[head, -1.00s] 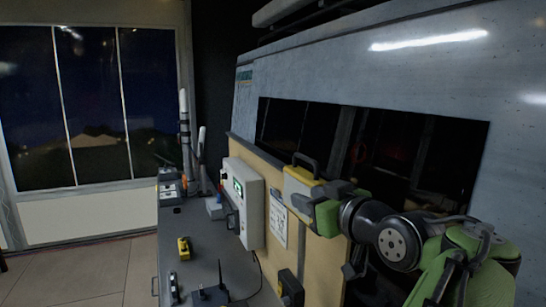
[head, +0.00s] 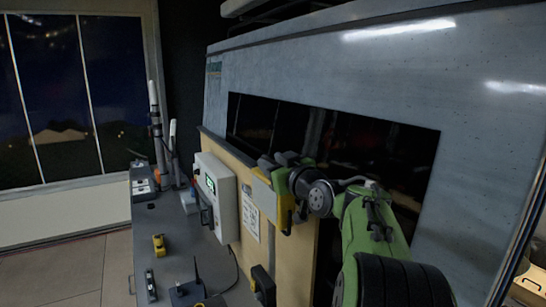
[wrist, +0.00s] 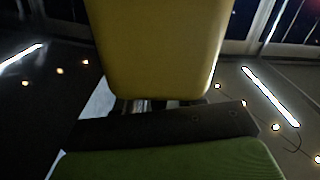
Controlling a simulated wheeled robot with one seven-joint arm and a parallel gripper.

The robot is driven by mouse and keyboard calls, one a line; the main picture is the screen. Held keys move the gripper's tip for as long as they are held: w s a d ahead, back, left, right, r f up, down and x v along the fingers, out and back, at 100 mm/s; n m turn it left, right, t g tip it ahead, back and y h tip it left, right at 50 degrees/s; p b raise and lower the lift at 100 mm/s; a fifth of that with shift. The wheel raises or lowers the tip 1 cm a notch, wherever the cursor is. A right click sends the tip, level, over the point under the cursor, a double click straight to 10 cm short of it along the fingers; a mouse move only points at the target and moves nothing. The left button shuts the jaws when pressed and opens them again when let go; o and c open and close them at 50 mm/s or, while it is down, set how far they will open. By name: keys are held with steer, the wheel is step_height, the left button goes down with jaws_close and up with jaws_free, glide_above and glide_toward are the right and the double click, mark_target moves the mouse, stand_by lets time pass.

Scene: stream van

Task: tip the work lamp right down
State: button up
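The yellow work lamp (head: 261,190) is on the tan panel, beside the dark window opening in the head view. Its black-and-yellow handle part (head: 288,215) hangs at the lower right, so it looks tipped over. My gripper (head: 278,163) is at the lamp's upper edge, seemingly against it, partly hiding it. In the wrist view the yellow lamp body (wrist: 160,45) fills the upper middle, just beyond a dark bar and green part of my gripper. The finger gap is not clear in either view, and the lamp's mount is hidden.
A white control box (head: 217,195) with a green display and a paper sheet (head: 250,215) are left of the lamp. The grey bench (head: 185,240) below holds a small yellow device (head: 158,245), a router (head: 187,293) and other gear.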

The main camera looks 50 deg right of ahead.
steer(key=shift+w+d, duration=0.1)
steer(key=shift+d, duration=0.05)
jaws_close()
